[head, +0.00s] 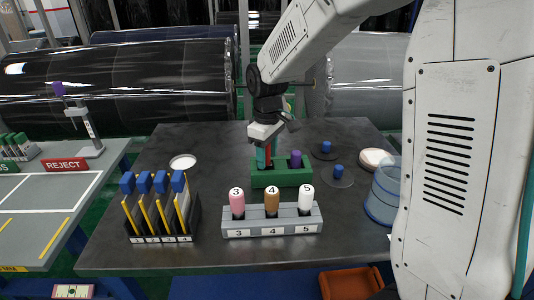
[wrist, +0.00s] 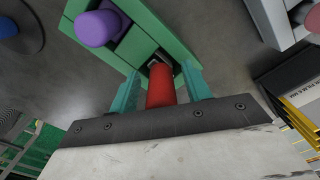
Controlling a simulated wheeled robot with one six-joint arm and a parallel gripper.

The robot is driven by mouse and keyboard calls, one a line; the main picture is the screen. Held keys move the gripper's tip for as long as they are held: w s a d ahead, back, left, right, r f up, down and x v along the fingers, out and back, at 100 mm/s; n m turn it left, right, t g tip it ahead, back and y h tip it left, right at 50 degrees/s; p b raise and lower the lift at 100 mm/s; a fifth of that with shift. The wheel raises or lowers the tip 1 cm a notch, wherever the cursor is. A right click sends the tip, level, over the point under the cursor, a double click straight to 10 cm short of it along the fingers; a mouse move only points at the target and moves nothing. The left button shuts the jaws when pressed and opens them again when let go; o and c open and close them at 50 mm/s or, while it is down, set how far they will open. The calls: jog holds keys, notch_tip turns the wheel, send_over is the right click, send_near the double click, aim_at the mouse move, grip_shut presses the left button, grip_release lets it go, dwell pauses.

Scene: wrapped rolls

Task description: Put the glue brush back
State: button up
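The glue brush is not clearly labelled; the red handle (wrist: 160,88) between my fingers looks like it. In the head view the red handle (head: 269,155) stands upright at the left end of the green block (head: 282,178). In the wrist view its lower end is at a dark square slot of the green block (wrist: 180,35); how deep it sits is hidden. My gripper (wrist: 160,75) has a teal finger on each side of the handle, with a small gap visible on both sides. My gripper (head: 266,155) also shows in the head view, pointing down over the block.
A purple handle (head: 295,159) stands in the same block, right of the red one. A grey rack (head: 272,225) with numbered pink, brown and white pieces is in front. A black rack (head: 163,220) with blue-topped yellow tools stands left. A clear container (head: 384,195) is right.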

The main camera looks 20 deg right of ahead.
jog(key=shift+r, duration=0.1)
notch_tip(320, 180, up, 11)
jog(key=shift+r, duration=0.55)
jog(key=shift+s, duration=0.1)
jog(key=s+d+f+m+t, duration=0.1)
jog(key=s+m, duration=0.6)
jog(key=s, duration=2.2)
jog(key=shift+s+d+f+m, duration=0.2)
jog(key=shift+d+f+m, duration=0.1)
jog(key=shift+d, duration=0.55)
